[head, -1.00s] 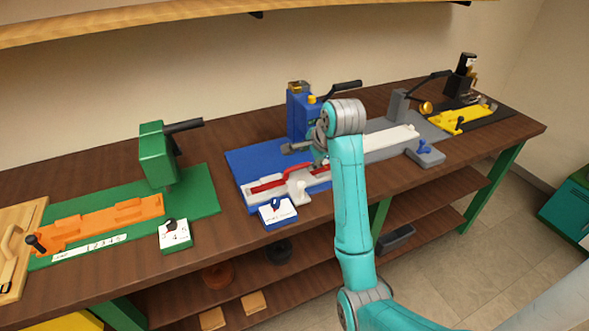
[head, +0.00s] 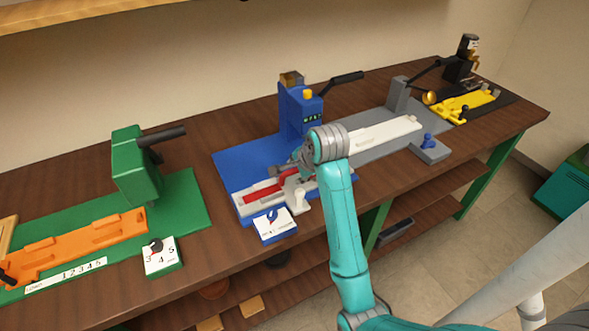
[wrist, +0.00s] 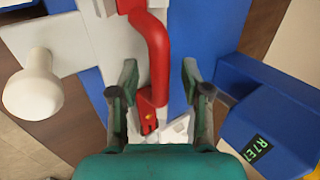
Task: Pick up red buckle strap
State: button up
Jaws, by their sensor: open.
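The red buckle strap (head: 262,193) lies in a pale grey holder (head: 240,209) on the blue station's base in the head view. Its right part is hidden behind my arm. In the wrist view the red strap (wrist: 157,50) runs down from the top, bends, and ends in a small red block with a yellow mark. My gripper (wrist: 160,85) is open, with a finger on each side of the strap's lower end. The left finger is close to the strap; contact cannot be told. In the head view my wrist mostly hides the gripper.
A blue press (head: 300,112) with a black lever stands behind the strap; its body (wrist: 268,125) is close to the right finger in the wrist view. A white knob (wrist: 33,84) is at left. Green (head: 140,168) and grey (head: 398,95) stations stand either side.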

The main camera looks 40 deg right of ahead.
jog(key=shift+w+f, duration=0.1)
grip_shut()
jog(key=shift+d, duration=0.1)
dwell(0.3)
